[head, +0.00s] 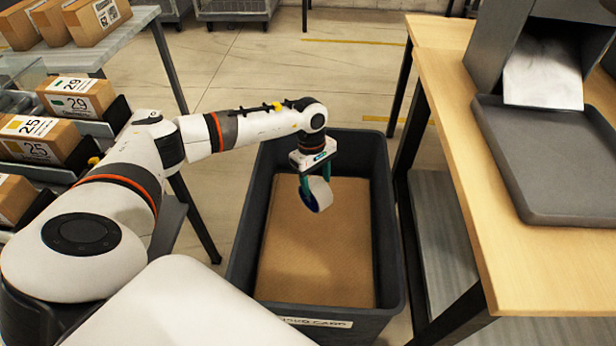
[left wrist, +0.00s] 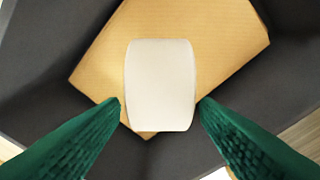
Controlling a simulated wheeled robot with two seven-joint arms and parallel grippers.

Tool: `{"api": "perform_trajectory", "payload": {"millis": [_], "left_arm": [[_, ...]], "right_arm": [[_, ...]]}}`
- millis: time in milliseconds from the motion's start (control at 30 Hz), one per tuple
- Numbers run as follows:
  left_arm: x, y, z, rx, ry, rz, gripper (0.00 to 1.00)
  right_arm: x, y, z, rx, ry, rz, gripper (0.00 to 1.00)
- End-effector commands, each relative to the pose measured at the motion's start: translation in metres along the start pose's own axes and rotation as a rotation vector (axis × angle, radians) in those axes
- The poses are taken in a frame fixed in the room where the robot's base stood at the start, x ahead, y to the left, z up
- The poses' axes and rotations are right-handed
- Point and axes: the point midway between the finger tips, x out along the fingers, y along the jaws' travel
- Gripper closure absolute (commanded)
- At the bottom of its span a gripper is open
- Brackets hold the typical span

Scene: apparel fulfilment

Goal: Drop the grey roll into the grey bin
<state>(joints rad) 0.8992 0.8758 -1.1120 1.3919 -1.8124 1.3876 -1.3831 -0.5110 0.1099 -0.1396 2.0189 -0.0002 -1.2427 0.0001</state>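The grey roll (head: 320,192) looks pale grey-white, with a dark blue rim on its side, and hangs tilted over the grey bin (head: 388,215). My left gripper (head: 315,182) points down above the bin and is shut on the roll, with its green fingers on either side. In the left wrist view the pale roll (left wrist: 160,85) sits between the two green fingertips (left wrist: 160,103). The bin stands on the floor, dark grey and open at the top, with a flat brown cardboard surface (head: 315,260) inside. My right gripper is out of view.
A wooden table (head: 450,110) with a dark tray (head: 550,160) stands close on the right of the bin. On the left, a rack holds several labelled cartons (head: 75,97). Open floor (head: 340,75) lies behind the bin.

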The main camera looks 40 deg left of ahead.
Motion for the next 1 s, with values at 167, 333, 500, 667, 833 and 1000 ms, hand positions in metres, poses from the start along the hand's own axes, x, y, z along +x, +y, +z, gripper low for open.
{"api": "perform_trajectory", "payload": {"millis": [167, 333, 500, 667, 833, 1000], "left_arm": [[0.0, 0.0, 0.0, 0.0, 0.0, 0.0, 0.3], [0.0, 0.0, 0.0, 0.0, 0.0, 0.0, 0.3], [-0.015, -0.001, 0.0, 0.0, 0.0, -0.003, 0.3], [-0.047, -0.001, 0.0, 0.0, -0.002, -0.004, 0.3], [-0.083, -0.001, 0.0, 0.001, -0.001, -0.004, 0.3], [-0.108, -0.001, 0.0, 0.0, 0.0, -0.002, 0.3]], "right_arm": [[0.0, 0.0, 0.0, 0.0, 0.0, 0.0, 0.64], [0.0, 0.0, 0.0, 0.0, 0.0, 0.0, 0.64], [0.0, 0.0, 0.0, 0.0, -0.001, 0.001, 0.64], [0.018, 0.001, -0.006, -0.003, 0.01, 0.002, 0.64], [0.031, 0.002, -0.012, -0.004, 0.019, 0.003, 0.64], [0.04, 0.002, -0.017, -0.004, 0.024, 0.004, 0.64]]}}
